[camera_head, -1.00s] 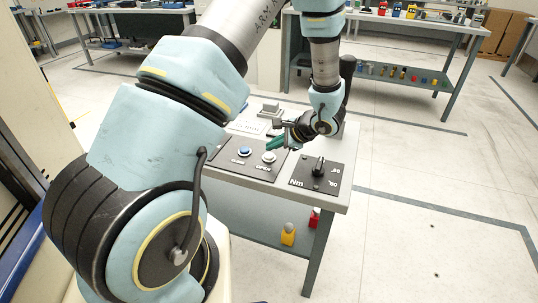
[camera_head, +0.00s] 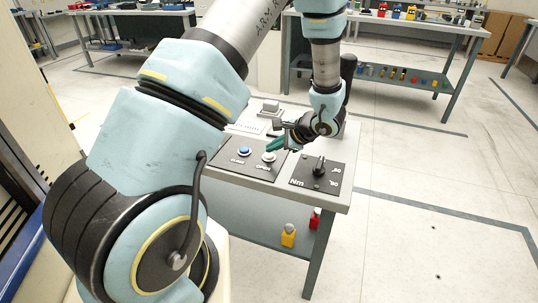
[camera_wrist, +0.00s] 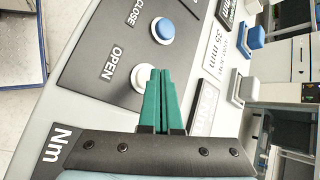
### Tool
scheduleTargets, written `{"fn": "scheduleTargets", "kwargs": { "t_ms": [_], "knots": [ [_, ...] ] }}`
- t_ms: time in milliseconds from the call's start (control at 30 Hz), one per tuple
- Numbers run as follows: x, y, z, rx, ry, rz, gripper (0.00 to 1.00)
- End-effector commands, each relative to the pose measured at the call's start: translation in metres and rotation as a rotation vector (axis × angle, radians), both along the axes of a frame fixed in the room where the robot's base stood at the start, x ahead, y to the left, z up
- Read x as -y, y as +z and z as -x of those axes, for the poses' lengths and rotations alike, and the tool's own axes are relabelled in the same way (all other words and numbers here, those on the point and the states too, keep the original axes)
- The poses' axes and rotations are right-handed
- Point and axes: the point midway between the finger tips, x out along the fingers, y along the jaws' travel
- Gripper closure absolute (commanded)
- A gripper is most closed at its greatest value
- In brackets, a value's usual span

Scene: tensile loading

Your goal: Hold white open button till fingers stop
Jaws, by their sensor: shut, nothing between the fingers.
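The white open button (camera_head: 269,157) sits on a dark panel (camera_head: 240,168) on the table, right of the blue close button (camera_head: 245,151). In the wrist view the white button (camera_wrist: 139,76) is beside the word OPEN, and the blue button (camera_wrist: 162,31) is beyond it. My gripper (camera_head: 270,146) has green fingers, shut together and empty. In the wrist view the fingertips (camera_wrist: 159,73) overlap the white button's right edge. I cannot tell whether they touch it. The machine's fingers are not identifiable in these views.
A black knob (camera_head: 319,167) on an Nm panel stands at the table's right end. Grey-white blocks (camera_wrist: 243,88) and a labelled plate lie right of the panel in the wrist view. Yellow (camera_head: 288,236) and red items stand on the lower shelf. Open floor lies to the right.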

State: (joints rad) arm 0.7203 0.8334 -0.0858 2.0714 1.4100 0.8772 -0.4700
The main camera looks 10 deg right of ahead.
Motion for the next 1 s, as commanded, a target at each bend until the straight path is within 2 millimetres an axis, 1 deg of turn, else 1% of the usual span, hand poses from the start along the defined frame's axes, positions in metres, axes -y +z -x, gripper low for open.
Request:
{"fn": "scheduleTargets", "kwargs": {
  "t_ms": [1000],
  "knots": [
    [-0.0003,-0.0098,0.0000,0.000,0.001,-0.001,1.00]
  ]
}}
